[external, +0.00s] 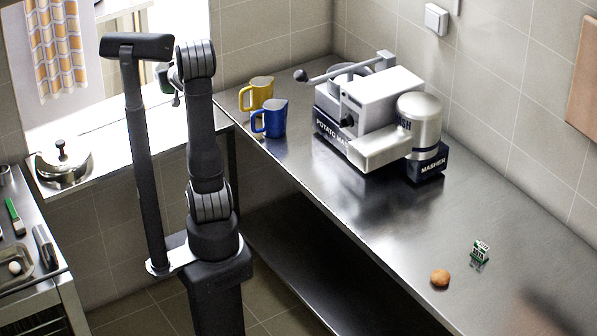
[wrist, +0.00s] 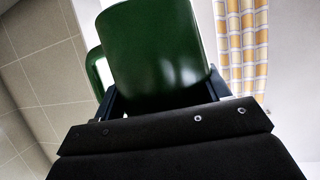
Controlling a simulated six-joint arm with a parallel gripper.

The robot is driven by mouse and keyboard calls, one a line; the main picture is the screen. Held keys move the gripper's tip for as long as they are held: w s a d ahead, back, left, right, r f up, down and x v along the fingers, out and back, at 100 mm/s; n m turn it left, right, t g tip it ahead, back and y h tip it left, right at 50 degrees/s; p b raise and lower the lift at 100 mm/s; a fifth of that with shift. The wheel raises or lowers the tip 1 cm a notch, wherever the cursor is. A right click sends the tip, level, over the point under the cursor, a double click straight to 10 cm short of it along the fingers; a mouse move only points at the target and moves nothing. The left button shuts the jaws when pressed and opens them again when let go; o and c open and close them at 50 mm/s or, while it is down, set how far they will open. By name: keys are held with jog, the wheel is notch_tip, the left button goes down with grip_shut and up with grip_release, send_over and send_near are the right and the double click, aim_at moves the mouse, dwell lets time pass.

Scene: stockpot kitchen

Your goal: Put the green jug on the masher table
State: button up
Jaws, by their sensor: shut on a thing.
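The green jug (wrist: 155,50) fills the upper middle of the wrist view, its handle (wrist: 96,72) on the left. My gripper (wrist: 165,94) is shut on it, with one dark finger on each side of the body. The jug's contents are hidden. In the external view my arm largely hides the gripper and jug, near the window sill at the upper left. The masher table (external: 375,215) is the long steel counter on the right. The masher machine (external: 375,115) stands toward its back.
A yellow jug (external: 262,93) and a blue jug (external: 270,119) stand at the counter's far left end. A brown round item (external: 440,278) and a small green-white item (external: 480,252) lie at the near right. The counter's front middle is clear. A lidded pot (external: 62,163) stands left.

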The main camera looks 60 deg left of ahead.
jog(key=shift+a, duration=0.15)
jog(key=shift+s+a+f+n+g, duration=0.1)
jog(key=shift+s+a+n+g, duration=0.2)
jog(key=shift+n+g, duration=0.25)
notch_tip(320, 180, down, 2)
jog(key=s+a+n+g, duration=0.1)
jog(key=s+n+g, duration=0.2)
jog(key=g, duration=0.1)
jog(key=n+g+h, duration=0.2)
jog(key=n+g, duration=0.2)
send_over(124, 141)
notch_tip(124, 141, down, 11)
jog(key=shift+y, duration=0.3)
jog(key=shift+w+f, duration=0.1)
jog(key=shift+f, duration=1.95)
